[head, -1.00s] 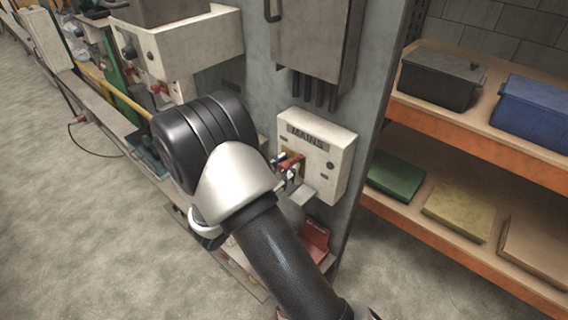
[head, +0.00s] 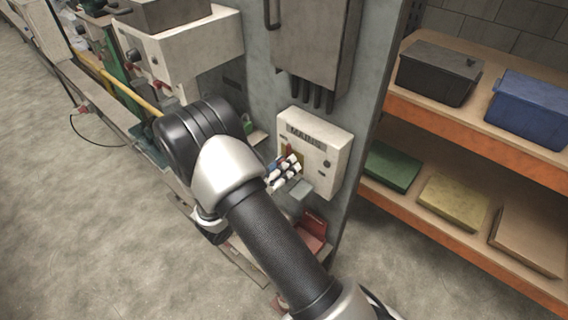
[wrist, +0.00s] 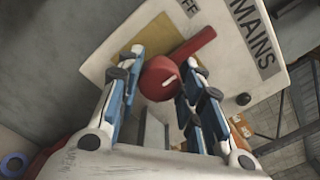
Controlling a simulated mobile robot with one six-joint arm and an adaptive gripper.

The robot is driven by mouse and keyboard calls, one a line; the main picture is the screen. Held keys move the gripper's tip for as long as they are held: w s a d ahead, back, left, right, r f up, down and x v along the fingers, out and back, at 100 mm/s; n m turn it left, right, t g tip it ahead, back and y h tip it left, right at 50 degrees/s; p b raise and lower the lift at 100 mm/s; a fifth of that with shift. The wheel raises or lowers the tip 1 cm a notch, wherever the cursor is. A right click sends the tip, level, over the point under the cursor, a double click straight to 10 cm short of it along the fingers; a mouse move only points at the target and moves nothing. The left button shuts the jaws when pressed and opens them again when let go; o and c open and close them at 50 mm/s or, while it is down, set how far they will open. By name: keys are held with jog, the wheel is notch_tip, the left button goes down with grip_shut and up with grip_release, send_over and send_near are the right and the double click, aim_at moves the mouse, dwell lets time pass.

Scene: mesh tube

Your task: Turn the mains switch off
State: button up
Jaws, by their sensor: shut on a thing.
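The mains switch box (head: 337,145) is a cream box with a MAINS label, fixed to the grey panel. Its red switch handle (head: 289,150) shows just above my gripper (head: 284,173) in the head view, standing roughly upright on a yellow plate. In the wrist view the red handle (wrist: 190,50) slants up to the right from a round red end with a white mark, beside lettering ending in "FF". My gripper (wrist: 160,78) is shut on the handle, with one blue-and-white finger on each side of the round end. The fingers hide part of the plate.
A grey cabinet (head: 312,45) with conduits hangs above the box. Shelves (head: 440,115) with bins stand to the right. A red object (head: 312,228) lies below the box. A cream machine housing (head: 185,45) stands to the left.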

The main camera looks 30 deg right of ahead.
jog(key=shift+w+a+r+n, duration=0.1)
jog(key=shift+w+r+n, duration=0.1)
jog(key=shift+r+n, duration=0.1)
jog(key=o, duration=1)
jog(key=shift+f, duration=0.1)
jog(key=shift+s+a+f, duration=0.1)
jog(key=v, duration=1.2)
